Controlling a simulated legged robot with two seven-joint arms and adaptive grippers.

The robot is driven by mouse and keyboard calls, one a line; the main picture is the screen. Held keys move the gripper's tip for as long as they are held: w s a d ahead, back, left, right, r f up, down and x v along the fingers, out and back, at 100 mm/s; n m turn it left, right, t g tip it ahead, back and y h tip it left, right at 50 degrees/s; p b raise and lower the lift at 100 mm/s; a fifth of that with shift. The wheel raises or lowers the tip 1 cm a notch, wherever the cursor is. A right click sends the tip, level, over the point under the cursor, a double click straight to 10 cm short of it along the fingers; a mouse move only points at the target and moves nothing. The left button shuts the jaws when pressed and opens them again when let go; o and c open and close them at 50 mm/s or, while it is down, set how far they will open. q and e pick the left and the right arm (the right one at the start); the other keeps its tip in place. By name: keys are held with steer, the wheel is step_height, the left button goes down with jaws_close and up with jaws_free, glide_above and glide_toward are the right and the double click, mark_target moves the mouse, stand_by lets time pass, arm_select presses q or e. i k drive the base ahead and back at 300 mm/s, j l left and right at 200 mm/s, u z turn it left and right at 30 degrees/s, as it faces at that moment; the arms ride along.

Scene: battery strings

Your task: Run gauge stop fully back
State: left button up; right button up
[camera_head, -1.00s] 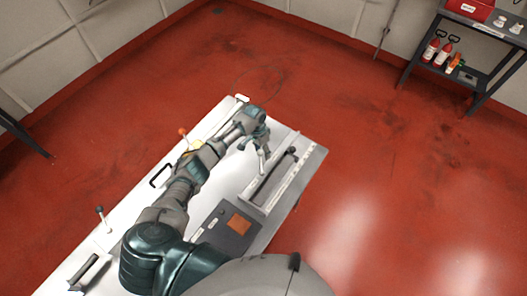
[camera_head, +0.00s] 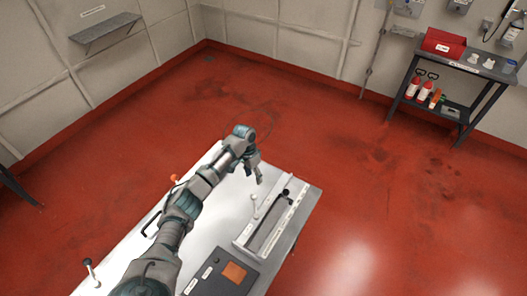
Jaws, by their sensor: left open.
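A long grey gauge fixture (camera_head: 264,232) with a pale scale strip lies along the right side of the white bench top. A dark knob-like part (camera_head: 286,193) sits at its far end; I cannot tell for certain whether this is the gauge stop. A small lever with a white ball (camera_head: 254,198) stands upright at the fixture's left side. My left gripper (camera_head: 259,178) is open and empty, fingers pointing down, above the bench just beyond the white-ball lever and apart from it in the picture. My right gripper is not in view.
A dark box with an orange panel (camera_head: 234,272) lies at the near end of the fixture. A black handle (camera_head: 151,224), an orange knob (camera_head: 174,178) and another lever (camera_head: 90,270) are along the bench's left side. A shelf with a red box (camera_head: 443,44) stands far right.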

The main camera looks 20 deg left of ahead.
mark_target(286, 196)
steer(key=k+l, duration=1.25)
